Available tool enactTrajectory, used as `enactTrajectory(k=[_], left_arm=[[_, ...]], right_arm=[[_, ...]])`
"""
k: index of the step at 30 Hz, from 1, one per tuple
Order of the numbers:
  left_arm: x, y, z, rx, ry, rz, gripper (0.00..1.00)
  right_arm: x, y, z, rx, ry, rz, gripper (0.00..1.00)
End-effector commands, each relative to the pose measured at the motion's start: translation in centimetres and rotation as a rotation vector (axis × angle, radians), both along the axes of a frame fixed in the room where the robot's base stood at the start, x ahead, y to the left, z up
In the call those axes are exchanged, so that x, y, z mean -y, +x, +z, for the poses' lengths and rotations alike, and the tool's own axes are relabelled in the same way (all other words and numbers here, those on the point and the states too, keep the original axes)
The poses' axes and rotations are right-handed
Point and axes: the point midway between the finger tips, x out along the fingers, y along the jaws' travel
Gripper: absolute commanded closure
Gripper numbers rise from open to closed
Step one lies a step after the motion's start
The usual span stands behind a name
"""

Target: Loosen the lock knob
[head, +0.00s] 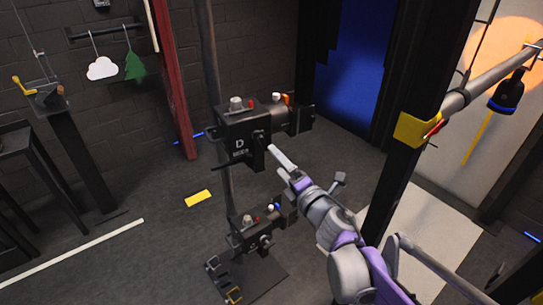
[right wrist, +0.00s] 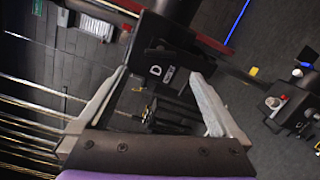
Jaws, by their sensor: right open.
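A black box marked "D" (head: 233,128) is clamped on an upright pole, with a pale grey knob (head: 236,103) and small red and orange parts on top. A black fitting (head: 258,150) sticks out of its front. I cannot tell which part is the lock knob. My right gripper (head: 307,163) is open and empty, just right of and below the box. In the right wrist view the box face (right wrist: 165,72) shows between and beyond the two open fingers (right wrist: 160,85). My left gripper is not in view.
A second, similar black box (head: 255,238) sits lower on the pole, above a dark base plate (head: 265,282). A black post with a yellow clamp (head: 415,130) stands right of my arm. A red post (head: 172,80) stands at the left.

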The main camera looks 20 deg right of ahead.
Motion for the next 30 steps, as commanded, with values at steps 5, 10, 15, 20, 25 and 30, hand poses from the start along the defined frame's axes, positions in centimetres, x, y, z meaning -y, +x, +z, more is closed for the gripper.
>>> enactTrajectory(k=[5,10,15,20,25,30], left_arm=[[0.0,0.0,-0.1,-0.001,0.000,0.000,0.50],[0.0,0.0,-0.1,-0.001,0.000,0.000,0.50],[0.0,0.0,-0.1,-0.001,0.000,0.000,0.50],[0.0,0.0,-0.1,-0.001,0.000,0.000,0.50],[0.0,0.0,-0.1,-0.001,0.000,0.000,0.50],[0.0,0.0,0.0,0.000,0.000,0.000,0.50]], right_arm=[[0.5,-1.8,0.0,0.000,0.000,-0.002,0.00],[0.5,-2.2,0.0,0.000,0.000,0.000,0.00],[0.5,-2.2,0.0,0.000,0.000,0.000,0.00],[0.5,-2.2,0.0,0.000,0.000,0.000,0.00],[1.4,-2.7,0.0,-0.020,0.091,-0.065,0.00],[4.9,-5.6,-2.3,-0.141,0.499,-0.333,0.00]])
